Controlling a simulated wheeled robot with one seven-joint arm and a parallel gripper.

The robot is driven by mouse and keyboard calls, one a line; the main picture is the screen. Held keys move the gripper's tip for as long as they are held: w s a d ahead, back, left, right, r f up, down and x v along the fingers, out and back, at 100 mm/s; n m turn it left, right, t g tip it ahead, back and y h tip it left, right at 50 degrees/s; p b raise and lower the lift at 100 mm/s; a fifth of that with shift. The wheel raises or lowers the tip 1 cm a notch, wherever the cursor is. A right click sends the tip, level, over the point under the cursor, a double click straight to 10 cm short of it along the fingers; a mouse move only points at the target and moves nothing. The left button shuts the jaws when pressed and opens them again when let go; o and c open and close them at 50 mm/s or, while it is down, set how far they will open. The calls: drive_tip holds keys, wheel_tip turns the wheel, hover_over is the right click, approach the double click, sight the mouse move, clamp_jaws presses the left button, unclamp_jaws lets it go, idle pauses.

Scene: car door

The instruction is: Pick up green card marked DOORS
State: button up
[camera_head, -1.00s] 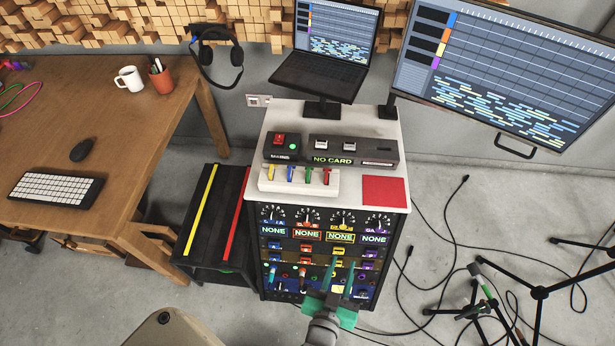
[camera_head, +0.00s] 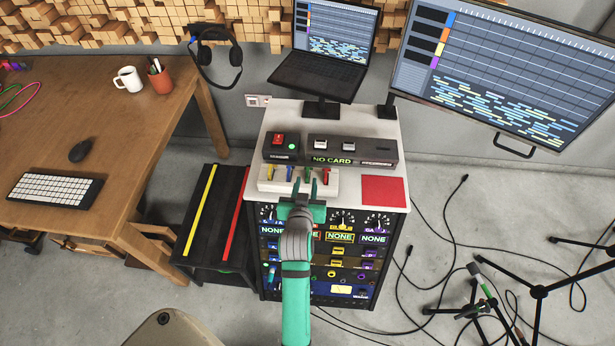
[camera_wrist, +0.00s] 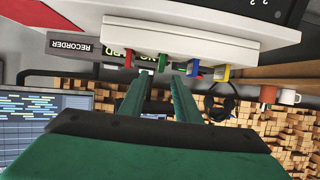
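The green card (camera_head: 308,174) stands upright in a white holder (camera_head: 265,183) on top of the rack cabinet, between a blue card (camera_head: 290,174) and a red card (camera_head: 326,175). Its marking is not legible. My gripper (camera_head: 308,185) is open just in front of the holder, its fingers partly hiding the green card. In the wrist view the picture is turned over; the green card (camera_wrist: 163,62) shows ahead, roughly between the tips of my open gripper (camera_wrist: 157,82). Nothing is seen between the fingers, and they appear apart from the card.
A yellow card (camera_head: 270,172) is leftmost in the holder. Behind it is a recorder box (camera_head: 385,150) showing NO CARD. A red pad (camera_head: 384,190) lies right of the holder. A laptop (camera_head: 318,80) and large monitor (camera_head: 500,75) stand behind. Cables and stands are on the right floor.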

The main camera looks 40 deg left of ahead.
sight(307, 173)
drive_tip(key=shift+x, duration=3.7)
drive_tip(key=shift+r, duration=0.15)
clamp_jaws()
